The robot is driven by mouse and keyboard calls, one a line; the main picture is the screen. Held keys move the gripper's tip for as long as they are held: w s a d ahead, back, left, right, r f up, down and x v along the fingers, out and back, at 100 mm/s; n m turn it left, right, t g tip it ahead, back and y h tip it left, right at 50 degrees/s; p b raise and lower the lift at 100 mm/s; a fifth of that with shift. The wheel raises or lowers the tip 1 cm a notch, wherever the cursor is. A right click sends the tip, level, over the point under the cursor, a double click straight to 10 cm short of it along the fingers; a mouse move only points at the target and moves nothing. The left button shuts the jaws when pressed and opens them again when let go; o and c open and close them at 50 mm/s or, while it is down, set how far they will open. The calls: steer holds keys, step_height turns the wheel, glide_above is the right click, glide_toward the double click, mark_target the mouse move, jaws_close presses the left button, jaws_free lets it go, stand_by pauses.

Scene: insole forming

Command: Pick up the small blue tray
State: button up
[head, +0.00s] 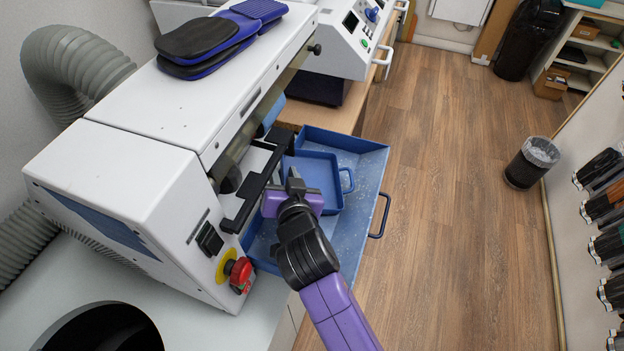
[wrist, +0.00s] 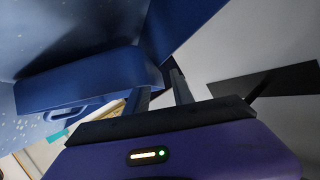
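The small blue tray (head: 318,168) lies inside a larger blue tray (head: 366,160) in the head view, its handle at its right side. My gripper (head: 294,178) is over the small tray's near left part and hides some of it. In the wrist view, a blue tray wall with a handle (wrist: 85,82) is close to the left finger. The two fingers of my gripper (wrist: 163,90) stand apart, with a gap between them. I see nothing clamped there; whether a finger touches the tray is unclear.
A white machine (head: 150,130) with a black bar (head: 256,185) and a red button (head: 241,270) stands close on the left of my gripper. The larger tray has a handle (head: 380,216) on its right. The wooden floor (head: 450,200) to the right is clear up to a bin (head: 531,163).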

jaws_close()
stand_by(1.4)
